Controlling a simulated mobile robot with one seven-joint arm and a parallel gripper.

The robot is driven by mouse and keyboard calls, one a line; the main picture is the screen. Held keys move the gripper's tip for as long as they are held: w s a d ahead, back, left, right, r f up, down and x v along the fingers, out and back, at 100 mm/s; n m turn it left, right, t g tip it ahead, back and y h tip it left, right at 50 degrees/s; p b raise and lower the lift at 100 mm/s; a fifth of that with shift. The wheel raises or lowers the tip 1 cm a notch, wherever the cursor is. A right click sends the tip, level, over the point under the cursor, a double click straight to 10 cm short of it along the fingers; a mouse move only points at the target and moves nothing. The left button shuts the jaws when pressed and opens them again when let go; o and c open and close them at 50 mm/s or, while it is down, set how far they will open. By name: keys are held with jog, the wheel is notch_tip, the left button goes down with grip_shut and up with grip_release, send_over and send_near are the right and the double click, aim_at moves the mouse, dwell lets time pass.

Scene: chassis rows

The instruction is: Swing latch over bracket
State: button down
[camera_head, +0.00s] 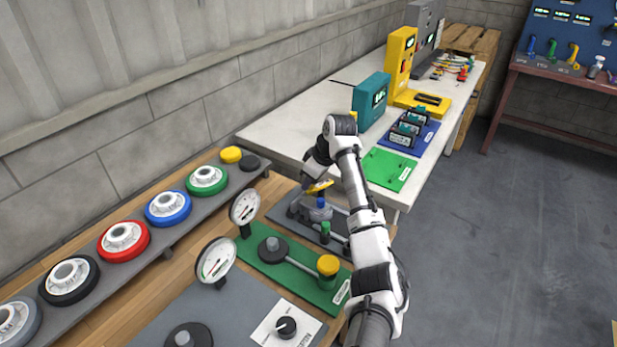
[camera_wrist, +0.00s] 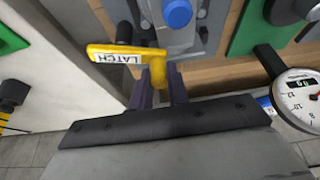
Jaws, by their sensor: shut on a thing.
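The yellow latch (camera_wrist: 125,54), with a white label reading LATCH, lies across the fingertips in the wrist view. My gripper (camera_wrist: 160,82) is shut on its bent yellow end. In the head view the latch (camera_head: 319,186) shows as a small yellow piece under my wrist, above a dark grey plate. A blue round knob (camera_wrist: 177,13) stands just beyond the latch on grey metal parts; it also shows in the head view (camera_head: 320,202). I cannot make out which grey part is the bracket, or whether the latch touches it.
A green plate (camera_head: 270,262) with a yellow-capped post lies nearer on the wooden bench. Pressure gauges (camera_head: 244,206) stand along the left; one gauge (camera_wrist: 305,95) is close on the right of the wrist view. A white table (camera_head: 300,105) with devices stands behind.

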jog(key=shift+s+d+n+g, duration=0.25)
jog(key=shift+n+g, duration=0.15)
jog(key=shift+n, duration=0.65)
jog(key=shift+s+d+n+g, duration=0.25)
jog(key=shift+n+g, duration=0.15)
jog(key=shift+n, duration=0.65)
jog(key=shift+y, duration=0.3)
jog(key=c, duration=1.3)
grip_release()
jog(key=shift+c, duration=0.2)
jog(key=shift+d+r, duration=0.1)
jog(key=shift+r, duration=0.05)
jog(key=b+v, duration=0.2)
jog(key=v, duration=1.1)
jog(key=shift+r, duration=0.35)
